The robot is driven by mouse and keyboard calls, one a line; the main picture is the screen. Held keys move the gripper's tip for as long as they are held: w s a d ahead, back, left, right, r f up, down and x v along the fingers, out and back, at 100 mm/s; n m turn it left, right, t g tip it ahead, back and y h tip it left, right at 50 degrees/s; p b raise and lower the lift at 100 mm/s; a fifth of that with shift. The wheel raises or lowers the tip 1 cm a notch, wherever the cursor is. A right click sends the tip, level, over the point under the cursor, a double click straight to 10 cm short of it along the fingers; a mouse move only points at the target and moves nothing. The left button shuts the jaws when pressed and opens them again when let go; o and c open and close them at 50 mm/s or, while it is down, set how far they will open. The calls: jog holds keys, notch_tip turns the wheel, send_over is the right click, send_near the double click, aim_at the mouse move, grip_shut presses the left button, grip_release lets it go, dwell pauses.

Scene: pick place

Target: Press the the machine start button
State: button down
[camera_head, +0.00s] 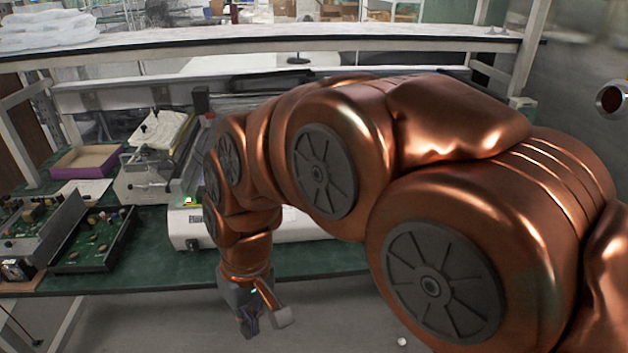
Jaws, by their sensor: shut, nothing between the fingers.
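A white machine (186,235) sits on the green-topped workbench, partly hidden behind my copper-coloured arm. A small lit green-yellow spot (188,201) shows on its left end; I cannot tell whether it is the start button. My gripper (262,322) points down in front of the bench's front edge, below and to the right of the machine's left end. It is shut and empty, apart from the machine. The middle of the machine is hidden by my arm.
The green bench (150,275) holds open circuit-board boxes (95,240) at the left, a grey device (150,180) and a purple-sided box (85,162). A white shelf (250,36) spans above the back. Grey floor lies in front.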

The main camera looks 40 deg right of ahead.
jog(key=w+d+r+m+t+y+p, duration=0.1)
jog(key=w+d+r+m+t, duration=0.15)
jog(key=w+d, duration=0.75)
jog(key=w+d+r+m+t+y, duration=0.1)
jog(key=w+d+r+m+t, duration=0.3)
jog(key=w, duration=1)
jog(key=w+d+f+m+t+h, duration=0.1)
jog(key=w+d+h, duration=0.1)
jog(key=d, duration=1.3)
jog(key=w+d+m+t+h, duration=0.1)
jog(key=w+d+t+h, duration=0.1)
jog(key=d, duration=1.4)
jog(key=shift+w+f+p, duration=0.4)
jog(key=shift+w, duration=0.15)
jog(key=shift+f, duration=0.1)
notch_tip(320, 180, down, 7)
jog(key=b, duration=0.3)
jog(key=shift+f+b, duration=0.6)
jog(key=shift+f, duration=0.2)
jog(key=shift+a+f+b, duration=0.1)
jog(key=shift+f+b, duration=0.15)
jog(key=shift+b, duration=0.05)
